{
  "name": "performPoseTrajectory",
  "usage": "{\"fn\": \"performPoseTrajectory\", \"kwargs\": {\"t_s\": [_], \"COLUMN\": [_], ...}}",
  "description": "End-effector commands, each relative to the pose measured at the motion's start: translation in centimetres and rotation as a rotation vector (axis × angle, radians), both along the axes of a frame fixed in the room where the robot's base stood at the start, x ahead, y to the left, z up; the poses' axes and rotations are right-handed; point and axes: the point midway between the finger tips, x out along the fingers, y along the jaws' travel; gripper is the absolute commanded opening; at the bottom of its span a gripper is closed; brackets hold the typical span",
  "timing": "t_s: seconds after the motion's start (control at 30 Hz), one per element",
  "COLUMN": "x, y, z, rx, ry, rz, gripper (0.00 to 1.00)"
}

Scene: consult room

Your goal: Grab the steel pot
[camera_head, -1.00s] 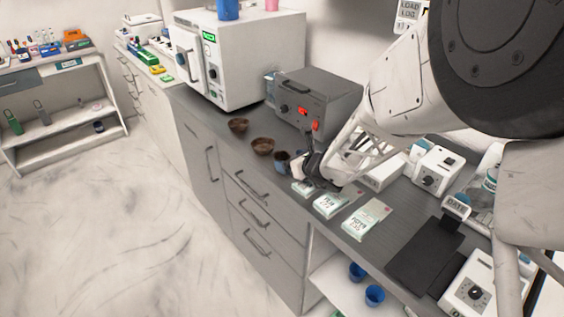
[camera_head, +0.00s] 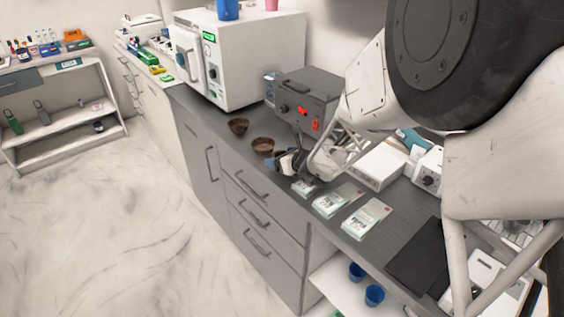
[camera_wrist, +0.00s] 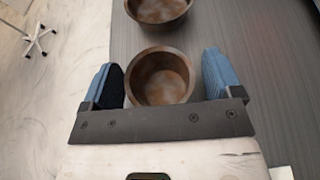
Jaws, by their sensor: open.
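My gripper (camera_wrist: 163,80) is open, with blue-padded fingers on either side of a round, deep pot (camera_wrist: 160,80) in the wrist view. The pot has a grey-brown rim and a rusty brown inside. Nothing plainly looks like bright steel.
Two brown bowls, one farther (camera_head: 238,125) and one nearer (camera_head: 262,146), stand on the dark counter (camera_head: 205,108). A grey box device (camera_head: 305,95) is behind. White-green packets (camera_head: 338,199) lie to the right. A white oven-like machine (camera_head: 240,60) stands at the back left.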

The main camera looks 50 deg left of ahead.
Motion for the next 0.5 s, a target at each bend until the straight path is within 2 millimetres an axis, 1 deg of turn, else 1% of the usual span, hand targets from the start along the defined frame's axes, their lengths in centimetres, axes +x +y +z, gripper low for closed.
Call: {"fn": "performPoseTrajectory", "kwargs": {"t_s": [0.2,0.23,0.5], "x": [-0.01,-0.01,-0.01], "y": [0.00,-0.01,-0.01], "z": [0.00,0.00,0.00], "rx": [0.000,0.000,0.000], "ry": [0.000,0.000,0.000], "rz": [0.000,0.000,0.000], "gripper": [0.85,0.84,0.42]}}
